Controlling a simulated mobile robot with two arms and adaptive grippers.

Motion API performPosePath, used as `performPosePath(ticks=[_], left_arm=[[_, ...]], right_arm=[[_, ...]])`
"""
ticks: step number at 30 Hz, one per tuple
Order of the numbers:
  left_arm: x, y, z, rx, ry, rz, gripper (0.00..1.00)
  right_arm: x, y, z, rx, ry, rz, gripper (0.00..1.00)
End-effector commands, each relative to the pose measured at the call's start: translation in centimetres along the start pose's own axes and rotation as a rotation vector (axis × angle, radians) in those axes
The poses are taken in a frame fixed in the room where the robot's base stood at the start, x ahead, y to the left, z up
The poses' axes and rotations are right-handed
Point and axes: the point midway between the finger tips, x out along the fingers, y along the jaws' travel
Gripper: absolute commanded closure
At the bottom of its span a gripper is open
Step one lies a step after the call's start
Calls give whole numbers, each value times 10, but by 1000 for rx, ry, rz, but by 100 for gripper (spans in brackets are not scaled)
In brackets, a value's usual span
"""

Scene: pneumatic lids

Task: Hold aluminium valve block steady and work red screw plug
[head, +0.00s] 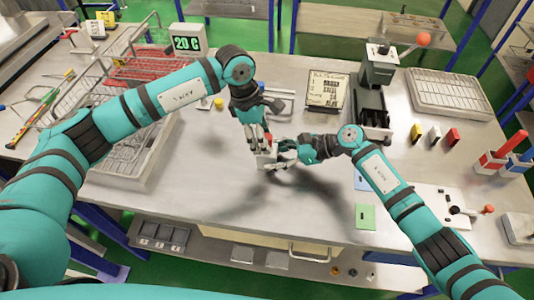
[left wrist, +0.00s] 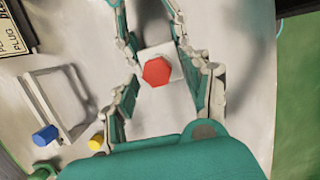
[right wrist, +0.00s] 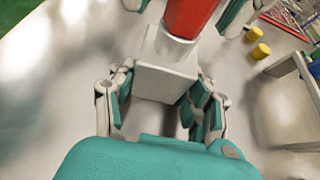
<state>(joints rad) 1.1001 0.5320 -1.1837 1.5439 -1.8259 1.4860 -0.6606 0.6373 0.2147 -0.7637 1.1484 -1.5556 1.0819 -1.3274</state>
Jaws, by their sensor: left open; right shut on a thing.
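The aluminium valve block (head: 265,161) is a small pale grey block near the middle of the bench. It also shows in the right wrist view (right wrist: 163,80). The red screw plug (left wrist: 157,71) has a hexagonal head and stands on top of the block; it also shows in the right wrist view (right wrist: 188,14). My right gripper (right wrist: 163,97) is shut on the block from the side. My left gripper (left wrist: 168,88) points down from above, open, with its fingers on either side of the plug and apart from it. In the head view the grippers partly hide block and plug.
A metal frame (left wrist: 55,100) with a blue end (left wrist: 45,136) and a yellow cylinder (left wrist: 97,142) stands near the block. Wire baskets (head: 135,150) fill the bench's left side. A dark fixture (head: 371,105) and a printed board (head: 327,91) stand behind. The front bench edge is clear.

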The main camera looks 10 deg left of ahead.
Motion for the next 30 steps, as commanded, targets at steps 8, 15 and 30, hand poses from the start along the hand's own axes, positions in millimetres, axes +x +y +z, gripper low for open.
performPosePath(ticks=[8,15,30], left_arm=[[0,5,2,342,0,-88,50],[1,7,3,622,0,-159,50],[1,9,5,809,0,-206,50]], right_arm=[[2,4,-7,6,11,9,80],[2,4,-7,6,11,8,80],[2,3,-7,6,11,8,80]])
